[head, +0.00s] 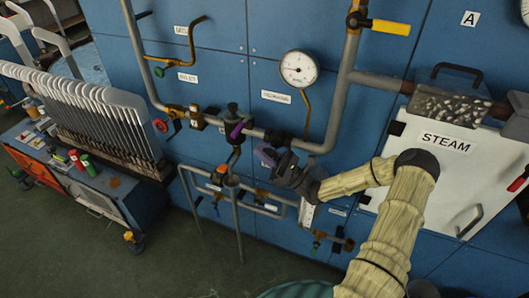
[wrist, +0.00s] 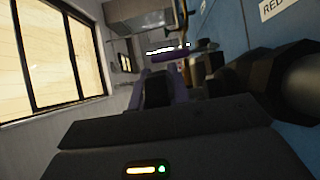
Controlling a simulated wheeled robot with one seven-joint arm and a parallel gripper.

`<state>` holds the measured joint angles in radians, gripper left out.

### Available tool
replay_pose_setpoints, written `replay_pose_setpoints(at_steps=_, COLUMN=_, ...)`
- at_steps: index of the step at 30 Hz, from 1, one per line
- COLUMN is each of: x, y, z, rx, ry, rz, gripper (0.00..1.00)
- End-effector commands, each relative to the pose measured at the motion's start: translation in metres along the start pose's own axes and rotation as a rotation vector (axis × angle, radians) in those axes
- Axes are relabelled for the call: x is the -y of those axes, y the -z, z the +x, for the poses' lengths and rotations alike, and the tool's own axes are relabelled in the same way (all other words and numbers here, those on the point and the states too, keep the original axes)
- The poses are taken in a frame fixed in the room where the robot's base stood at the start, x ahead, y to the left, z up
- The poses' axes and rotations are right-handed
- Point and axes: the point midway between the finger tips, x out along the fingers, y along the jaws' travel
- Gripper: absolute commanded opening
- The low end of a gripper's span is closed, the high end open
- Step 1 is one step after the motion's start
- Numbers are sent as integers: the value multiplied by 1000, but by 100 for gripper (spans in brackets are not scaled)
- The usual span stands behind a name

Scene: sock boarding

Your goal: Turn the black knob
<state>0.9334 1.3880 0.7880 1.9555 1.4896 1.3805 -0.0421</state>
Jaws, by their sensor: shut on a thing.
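The black knob (head: 277,138) sits on the horizontal grey pipe, left of the large vertical pipe's bend. My gripper (head: 267,152), with purple fingers, is at this knob from below and right. In the wrist view my gripper (wrist: 158,88) has its two purple fingers on either side of a dark piece, the black knob (wrist: 157,92). The fingers are shut on it. The knob's marking and exact angle are too dark to tell. My forearm comes in from the right in the head view.
A round pressure gauge (head: 299,68) hangs above. A white STEAM cabinet (head: 440,160) is at right. A rack of metal sock boards (head: 95,115) stands at left. The floor in front is clear.

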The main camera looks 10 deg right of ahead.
Motion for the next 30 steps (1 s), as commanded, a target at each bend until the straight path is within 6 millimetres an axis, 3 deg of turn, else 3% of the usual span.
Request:
replay_pose_setpoints(at_steps=3, x=1, y=0, z=0, rx=-1, ry=1, rz=-2, gripper=0)
replay_pose_setpoints(at_steps=4, x=1, y=0, z=0, rx=-1, ry=2, rz=-2, gripper=22)
replay_pose_setpoints(at_steps=7, x=1, y=0, z=0, rx=-1, ry=1, rz=-2, gripper=40)
replay_pose_setpoints(at_steps=20, x=1, y=1, z=-9, rx=-1, ry=2, rz=-1, gripper=40)
replay_pose_setpoints(at_steps=28, x=2, y=2, z=-55, rx=-2, ry=6, rz=-2, gripper=40)
replay_pose_setpoints(at_steps=30, x=2, y=-8, z=-66, rx=-2, ry=5, rz=-5, gripper=40)
